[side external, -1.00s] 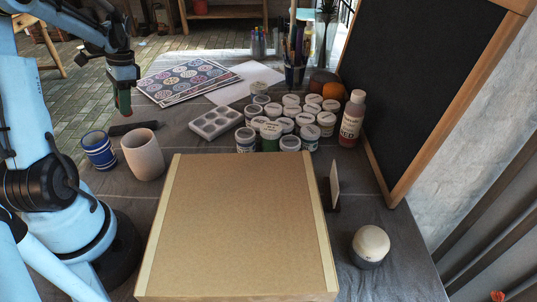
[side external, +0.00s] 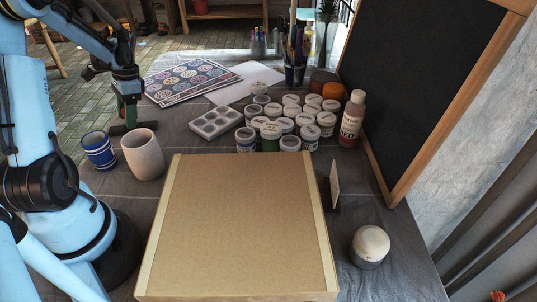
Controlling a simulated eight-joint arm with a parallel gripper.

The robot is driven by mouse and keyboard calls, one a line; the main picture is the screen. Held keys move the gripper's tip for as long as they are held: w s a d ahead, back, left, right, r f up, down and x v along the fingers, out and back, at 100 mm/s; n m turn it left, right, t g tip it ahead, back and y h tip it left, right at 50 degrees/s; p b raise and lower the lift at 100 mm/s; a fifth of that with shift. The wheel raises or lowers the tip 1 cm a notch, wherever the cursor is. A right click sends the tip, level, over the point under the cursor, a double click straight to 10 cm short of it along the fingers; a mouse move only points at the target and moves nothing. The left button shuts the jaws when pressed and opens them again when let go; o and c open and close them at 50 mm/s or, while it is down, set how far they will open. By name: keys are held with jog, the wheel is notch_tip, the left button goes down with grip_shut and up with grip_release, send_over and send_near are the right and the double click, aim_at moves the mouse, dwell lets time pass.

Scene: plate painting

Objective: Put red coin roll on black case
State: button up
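The black case (side external: 117,130) lies flat on the grey cloth at the left, behind the blue-striped cup and the pale cup. My gripper (side external: 130,116) points down at the case's right part, with its greenish tip at or just above the case. I cannot tell whether it touches the case. The fingers are small and dark here, so their opening does not show. I cannot make out the red coin roll for certain; it may be hidden at the fingertips.
A blue-striped cup (side external: 99,150) and a pale cup (side external: 143,154) stand just in front of the case. A white palette (side external: 216,121) and patterned sheets (side external: 188,80) lie to the right. A large cardboard box (side external: 240,225) fills the front middle.

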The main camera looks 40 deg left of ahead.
jog(key=v, duration=1.1)
jog(key=w+d+r+t+y, duration=0.1)
jog(key=w+d+t, duration=0.15)
jog(key=d, duration=0.45)
jog(key=w+d+r+t+y, duration=0.1)
jog(key=w+d+r+t, duration=0.15)
jog(key=d, duration=0.55)
jog(key=d+f+t+h, duration=0.1)
jog(key=d+t, duration=0.1)
jog(key=d, duration=0.6)
jog(key=s+d+f+t+h, duration=0.1)
jog(key=d+f+t, duration=0.1)
jog(key=d, duration=0.6)
jog(key=shift+d+n+t, duration=0.35)
jog(key=shift+n+t, duration=0.05)
jog(key=shift+t, duration=0.2)
